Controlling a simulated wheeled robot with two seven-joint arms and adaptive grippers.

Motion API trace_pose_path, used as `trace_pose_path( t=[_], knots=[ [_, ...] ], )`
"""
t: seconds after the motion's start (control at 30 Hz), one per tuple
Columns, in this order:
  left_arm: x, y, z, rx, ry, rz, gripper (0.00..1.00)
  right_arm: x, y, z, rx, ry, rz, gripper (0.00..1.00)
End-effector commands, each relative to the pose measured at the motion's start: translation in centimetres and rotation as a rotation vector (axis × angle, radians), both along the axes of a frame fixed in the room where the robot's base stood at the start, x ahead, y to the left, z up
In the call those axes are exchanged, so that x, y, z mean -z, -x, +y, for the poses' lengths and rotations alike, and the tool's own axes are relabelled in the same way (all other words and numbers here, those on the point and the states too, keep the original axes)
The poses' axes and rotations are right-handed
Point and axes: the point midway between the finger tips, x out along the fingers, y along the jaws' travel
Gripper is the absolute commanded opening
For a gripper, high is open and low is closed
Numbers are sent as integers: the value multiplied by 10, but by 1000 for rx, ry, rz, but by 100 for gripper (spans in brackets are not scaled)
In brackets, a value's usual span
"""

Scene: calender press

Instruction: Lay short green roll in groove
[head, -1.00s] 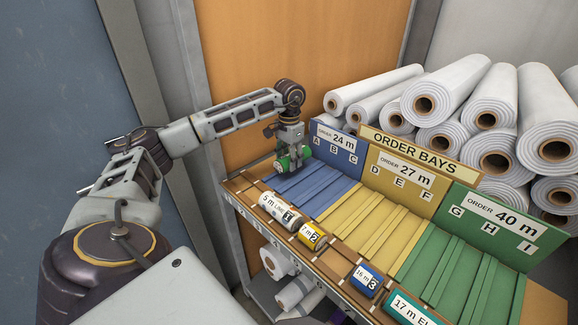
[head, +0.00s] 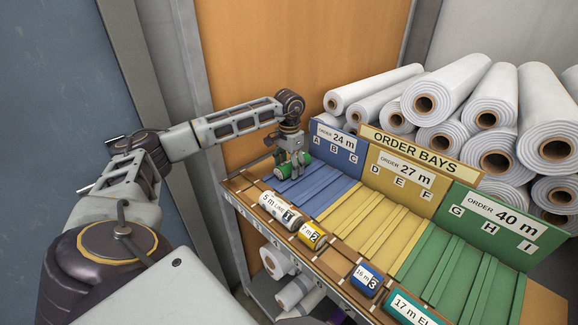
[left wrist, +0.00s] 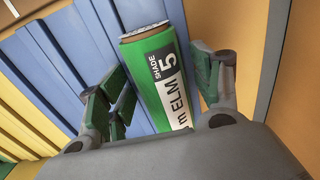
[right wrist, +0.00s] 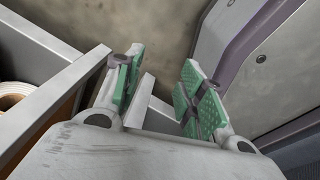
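The short green roll (head: 284,170) lies at the left end of the blue bay, by the groove under letter A, its length roughly along the slats. In the left wrist view the roll (left wrist: 160,80) shows a brown core end and a label with "SHADE 5" and "m ELM". My left gripper (head: 293,162) is just over it. Its fingers (left wrist: 160,88) stand apart on either side of the roll, with gaps visible. Whether the roll is fully seated is hard to see. My right gripper (right wrist: 160,88) is open and empty, away from the bays.
The blue bay board (head: 337,146), yellow bay (head: 365,225) and green bay (head: 455,285) stand side by side. Along the front ledge lie a white 5 m roll (head: 280,209), yellow roll (head: 312,235), blue roll (head: 366,280) and teal roll (head: 412,308). Large white rolls (head: 490,110) are stacked behind.

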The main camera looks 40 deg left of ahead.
Motion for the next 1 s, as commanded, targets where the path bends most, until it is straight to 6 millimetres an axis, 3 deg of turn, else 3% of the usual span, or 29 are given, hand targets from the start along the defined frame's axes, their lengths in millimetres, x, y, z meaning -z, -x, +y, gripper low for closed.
trace_pose_path(
  t=[0.2,0.53,1.0],
  knots=[
    [0,0,0,0,0,0,67,-1,-1,-9,-3,10,-2,40],
    [-10,-1,0,0,0,-3,67,1,7,-4,0,4,7,40],
    [-73,-1,-1,0,1,-4,67,1,3,7,3,-8,4,40]
  ],
)
